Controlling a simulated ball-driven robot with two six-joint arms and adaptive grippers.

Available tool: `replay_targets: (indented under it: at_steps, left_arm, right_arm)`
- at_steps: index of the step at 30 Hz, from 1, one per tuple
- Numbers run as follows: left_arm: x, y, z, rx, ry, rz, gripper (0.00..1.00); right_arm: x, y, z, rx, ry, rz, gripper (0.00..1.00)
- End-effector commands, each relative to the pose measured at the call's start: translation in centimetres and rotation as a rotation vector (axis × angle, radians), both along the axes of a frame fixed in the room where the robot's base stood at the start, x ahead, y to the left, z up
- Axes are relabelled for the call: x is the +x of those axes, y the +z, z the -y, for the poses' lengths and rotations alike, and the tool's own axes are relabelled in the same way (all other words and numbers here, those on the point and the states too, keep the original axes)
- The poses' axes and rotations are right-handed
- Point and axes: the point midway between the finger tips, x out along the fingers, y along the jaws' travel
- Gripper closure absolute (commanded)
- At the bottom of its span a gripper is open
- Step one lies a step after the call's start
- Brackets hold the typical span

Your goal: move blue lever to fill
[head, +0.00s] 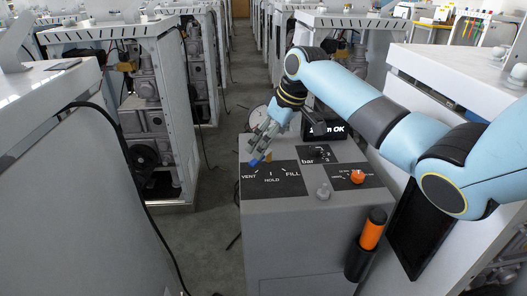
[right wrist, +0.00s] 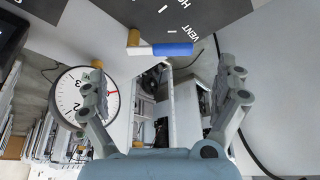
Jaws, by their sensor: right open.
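The blue lever (head: 256,161) sits at the back edge of the VENT/HOLD/FILL panel (head: 272,186), by the VENT mark. In the right wrist view the lever (right wrist: 172,49) has a brass pivot, a white stem and a blue end pointing toward VENT. My right gripper (head: 262,146) is over the back left of the panel and hides part of the lever in the head view. In the right wrist view its fingers (right wrist: 165,92) are wide apart with nothing between them; the lever lies beyond their tips. My left gripper is not in view.
A round gauge (right wrist: 85,100) is close beside one finger. A display reading OK (head: 326,130), an orange knob (head: 357,177) and a grey knob (head: 323,191) are on the cabinet. An orange-handled tool (head: 373,229) hangs at its front. The aisle floor (head: 218,215) to the left is mostly clear.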

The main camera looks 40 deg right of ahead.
Motion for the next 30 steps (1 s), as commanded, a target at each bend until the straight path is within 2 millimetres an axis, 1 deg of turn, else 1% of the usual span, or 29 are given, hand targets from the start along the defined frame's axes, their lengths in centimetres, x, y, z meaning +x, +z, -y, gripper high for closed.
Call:
replay_targets:
  at_steps: [1,3,6,8,12,19,20,30]
  left_arm:
    - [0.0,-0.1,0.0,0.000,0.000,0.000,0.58]
    - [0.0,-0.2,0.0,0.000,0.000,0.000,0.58]
    - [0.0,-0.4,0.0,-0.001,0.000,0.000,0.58]
    - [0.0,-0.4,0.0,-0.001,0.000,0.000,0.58]
    - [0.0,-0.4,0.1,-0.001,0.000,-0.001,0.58]
    - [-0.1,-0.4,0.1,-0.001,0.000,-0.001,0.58]
    - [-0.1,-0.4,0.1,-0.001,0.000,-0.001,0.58]
    - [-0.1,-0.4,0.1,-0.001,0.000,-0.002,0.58]
  right_arm:
    - [0.4,-1.0,-0.2,0.003,-0.001,-0.002,0.00]
    - [0.8,-2.1,-0.3,0.002,-0.001,-0.001,0.00]
    - [1.3,-3.4,-0.5,0.002,-0.001,-0.001,0.00]
    - [1.5,-3.9,-0.5,0.002,-0.001,-0.001,0.00]
    - [1.8,-4.5,-0.6,-0.001,0.001,0.000,0.00]
    - [1.8,-4.5,-0.6,-0.001,0.001,0.001,0.00]
    - [1.8,-4.5,-0.6,-0.001,0.001,0.001,0.03]
    - [1.8,-4.5,-0.6,-0.001,0.000,0.000,0.47]
